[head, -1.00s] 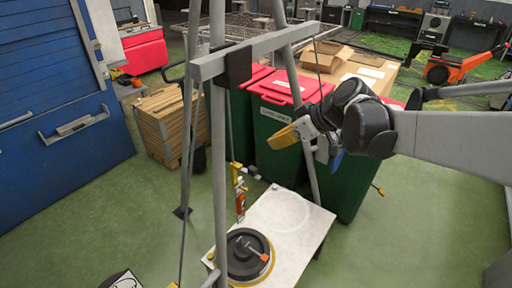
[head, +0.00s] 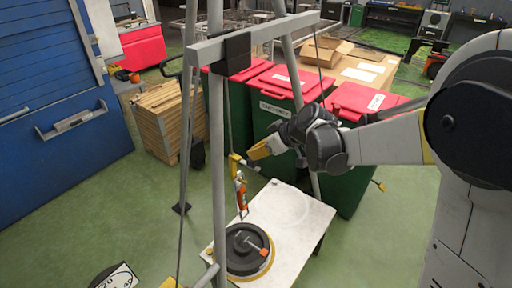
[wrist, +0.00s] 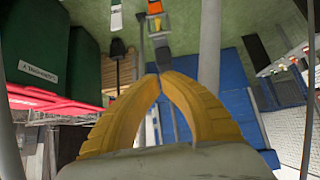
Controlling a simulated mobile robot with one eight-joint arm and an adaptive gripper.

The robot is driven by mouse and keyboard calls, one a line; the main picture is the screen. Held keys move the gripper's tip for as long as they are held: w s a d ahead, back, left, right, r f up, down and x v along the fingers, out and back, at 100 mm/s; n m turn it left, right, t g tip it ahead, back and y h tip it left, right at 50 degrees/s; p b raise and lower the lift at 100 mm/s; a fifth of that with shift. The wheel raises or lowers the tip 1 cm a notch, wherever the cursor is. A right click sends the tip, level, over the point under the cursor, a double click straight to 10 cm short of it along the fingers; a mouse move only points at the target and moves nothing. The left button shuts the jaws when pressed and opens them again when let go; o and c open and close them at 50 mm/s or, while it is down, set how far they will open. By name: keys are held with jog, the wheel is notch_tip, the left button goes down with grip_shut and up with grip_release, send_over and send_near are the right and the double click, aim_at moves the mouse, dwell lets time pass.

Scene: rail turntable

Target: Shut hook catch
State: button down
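The hanging hook (head: 241,198), orange with grey metal parts, hangs below a yellow block (head: 235,165) in the head view, above the white table (head: 300,235). Whether its catch is open or shut is too small to tell. My gripper (head: 251,154) has yellow fingers and is just right of and slightly above the yellow block, apparently apart from it. In the wrist view my gripper (wrist: 159,75) has its fingertips together with nothing visible between them. An orange part (wrist: 155,7), probably of the hook, shows beyond the fingertips at the top edge.
A grey frame with a crossbeam (head: 265,35) and slanting legs stands around the hook. A black round weight (head: 240,262) sits on the white table below. Green bins with red lids (head: 290,80) stand behind my gripper. A wooden crate (head: 165,130) is at left.

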jog(key=shift+f, duration=0.1)
dwell(0.3)
jog(key=shift+s+d+f+y+b, duration=0.2)
jog(key=shift+y+b, duration=0.2)
jog(key=shift+b, duration=0.25)
